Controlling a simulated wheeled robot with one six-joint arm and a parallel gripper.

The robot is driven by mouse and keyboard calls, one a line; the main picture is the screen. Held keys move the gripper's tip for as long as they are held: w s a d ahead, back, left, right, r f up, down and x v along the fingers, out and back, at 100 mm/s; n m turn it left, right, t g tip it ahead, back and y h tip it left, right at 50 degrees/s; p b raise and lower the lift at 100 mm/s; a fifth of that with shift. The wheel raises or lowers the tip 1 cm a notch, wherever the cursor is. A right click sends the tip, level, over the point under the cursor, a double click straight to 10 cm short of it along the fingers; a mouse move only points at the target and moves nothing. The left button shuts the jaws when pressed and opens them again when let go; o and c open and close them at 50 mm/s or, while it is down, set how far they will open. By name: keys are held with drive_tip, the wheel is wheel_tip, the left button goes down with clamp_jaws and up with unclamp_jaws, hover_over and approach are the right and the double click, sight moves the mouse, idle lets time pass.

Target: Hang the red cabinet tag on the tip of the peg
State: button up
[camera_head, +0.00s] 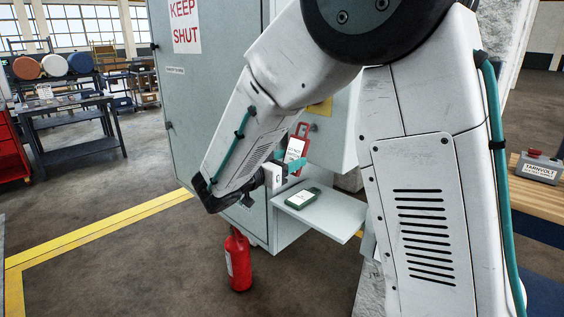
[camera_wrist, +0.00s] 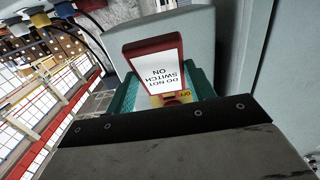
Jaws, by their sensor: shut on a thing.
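The red cabinet tag (camera_head: 298,143), with a white label, stands up from my gripper (camera_head: 293,165) in front of the cabinet (camera_head: 215,110). In the wrist view the tag (camera_wrist: 153,66) appears upside down, reading "DO NOT SWITCH ON". My gripper (camera_wrist: 165,90) is shut on the tag's lower part between its teal fingers. The tag is held above the shelf on the cabinet. I cannot make out the peg in either view, and I cannot tell whether the tag touches anything on the cabinet.
A red extinguisher (camera_head: 238,262) stands on the floor below. A bench with a grey control box (camera_head: 537,168) is at the right. Open floor lies left, with yellow lines.

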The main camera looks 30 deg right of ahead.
drive_tip(key=shift+w+d, duration=0.2)
drive_tip(key=shift+d, duration=0.3)
drive_tip(key=shift+w+d+f, duration=0.2)
drive_tip(key=shift+d+f, duration=0.3)
drive_tip(key=o, duration=1.1)
